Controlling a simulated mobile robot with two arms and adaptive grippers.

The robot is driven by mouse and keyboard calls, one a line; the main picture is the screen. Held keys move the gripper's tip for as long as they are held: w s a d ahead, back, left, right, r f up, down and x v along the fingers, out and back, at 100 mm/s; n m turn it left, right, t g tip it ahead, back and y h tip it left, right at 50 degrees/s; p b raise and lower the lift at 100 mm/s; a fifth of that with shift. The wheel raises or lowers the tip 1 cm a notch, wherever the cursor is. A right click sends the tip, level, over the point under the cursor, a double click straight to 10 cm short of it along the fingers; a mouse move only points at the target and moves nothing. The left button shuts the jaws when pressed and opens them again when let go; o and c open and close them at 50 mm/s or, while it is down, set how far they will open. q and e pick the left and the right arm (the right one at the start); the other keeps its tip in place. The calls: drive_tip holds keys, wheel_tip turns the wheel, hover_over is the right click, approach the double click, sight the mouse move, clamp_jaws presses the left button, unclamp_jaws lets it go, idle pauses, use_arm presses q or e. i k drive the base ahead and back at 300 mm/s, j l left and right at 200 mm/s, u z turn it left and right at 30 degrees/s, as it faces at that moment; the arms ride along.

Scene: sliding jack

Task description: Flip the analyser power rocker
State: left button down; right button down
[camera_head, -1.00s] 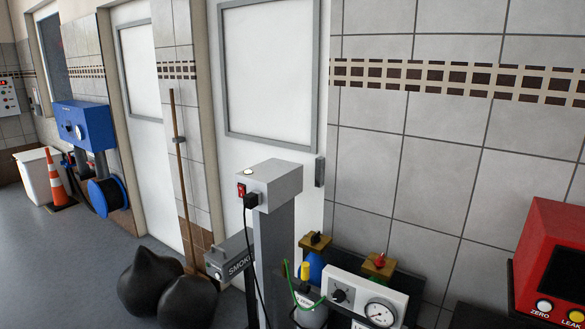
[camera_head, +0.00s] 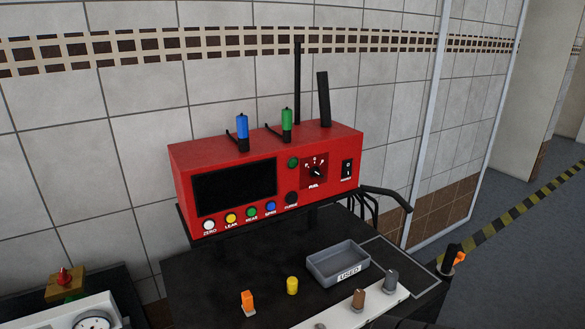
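The red analyser (camera_head: 230,215) stands on a black cart top against the tiled wall in the head view. Its dark screen (camera_head: 236,187) is on the left of its front. The black power rocker (camera_head: 347,169) sits at the far right of the front face, marked 0 and 1; which side is pressed is too small to tell. A fuel knob (camera_head: 316,171) is left of the rocker, and a row of coloured buttons runs below the screen. Neither of my grippers shows in this view.
A grey tray (camera_head: 323,271) labelled USED, a yellow cylinder (camera_head: 292,285) and an orange piece (camera_head: 248,302) are on the black top (camera_head: 215,275). A white rack holds several small cylinders in front. A gauge box (camera_head: 75,318) is at lower left. Open floor lies right.

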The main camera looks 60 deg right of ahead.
sight(347, 172)
drive_tip(key=z, duration=1.7)
